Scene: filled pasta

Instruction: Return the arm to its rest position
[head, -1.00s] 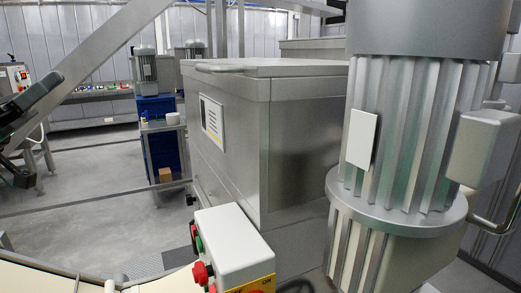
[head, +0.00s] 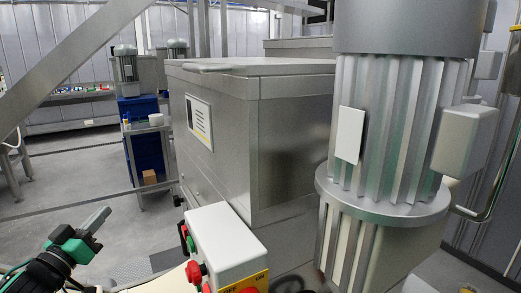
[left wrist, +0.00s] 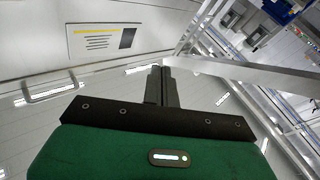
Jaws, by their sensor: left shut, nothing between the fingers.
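My left gripper (head: 97,220) comes in at the lower left of the head view, its green and black body at the wrist and its grey fingers pointing up and to the right. The fingers are together and hold nothing. In the left wrist view the shut fingers (left wrist: 161,82) stand above the green gripper body, with nothing between them. The gripper is in free space, left of the control box. My right gripper does not show in either view.
A white control box (head: 222,245) with red and green buttons stands at the bottom centre. A large steel cabinet (head: 285,140) and a ribbed grey motor (head: 385,130) fill the middle and right. A diagonal metal beam (head: 75,52) crosses the upper left. Open floor (head: 80,170) lies behind the gripper.

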